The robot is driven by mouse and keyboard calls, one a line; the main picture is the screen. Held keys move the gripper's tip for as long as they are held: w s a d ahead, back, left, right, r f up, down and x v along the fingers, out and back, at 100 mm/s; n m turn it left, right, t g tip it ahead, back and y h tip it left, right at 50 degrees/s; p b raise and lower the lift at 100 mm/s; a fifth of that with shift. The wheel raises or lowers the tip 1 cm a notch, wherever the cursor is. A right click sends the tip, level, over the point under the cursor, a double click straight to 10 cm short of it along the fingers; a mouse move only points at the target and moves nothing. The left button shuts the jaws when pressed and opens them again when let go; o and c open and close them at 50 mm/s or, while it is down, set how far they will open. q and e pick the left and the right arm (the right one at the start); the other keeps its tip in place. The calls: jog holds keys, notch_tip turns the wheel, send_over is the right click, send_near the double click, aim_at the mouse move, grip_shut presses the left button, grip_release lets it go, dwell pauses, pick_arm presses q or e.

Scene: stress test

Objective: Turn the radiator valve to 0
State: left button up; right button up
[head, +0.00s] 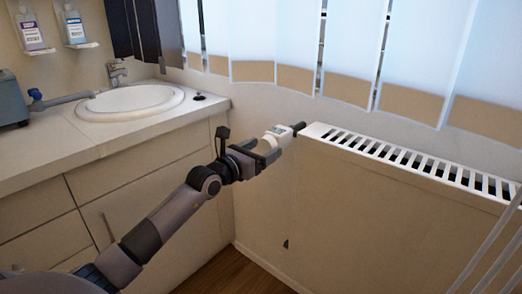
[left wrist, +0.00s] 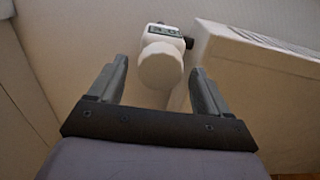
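The white radiator valve (head: 283,133) sits at the near left end of the radiator (head: 400,185), with a dark stub joining it to the radiator. In the left wrist view the valve's round white knob (left wrist: 160,68) faces me, with a small dark panel (left wrist: 166,30) on the body behind it. My left gripper (head: 268,147) is open at the valve. In the left wrist view its two fingers (left wrist: 160,72) stand on either side of the knob, with visible gaps. I cannot tell how far the knob reaches between them. The valve's setting is not readable. My right gripper is not in view.
A counter with a white sink (head: 132,101) stands at the left, its cabinet front close to my left arm. Vertical blinds (head: 350,45) hang above the radiator. Two dispensers hang on the wall at upper left. Wooden floor (head: 220,272) shows below.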

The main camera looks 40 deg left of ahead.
pick_arm(q)
jog(key=c, duration=0.9)
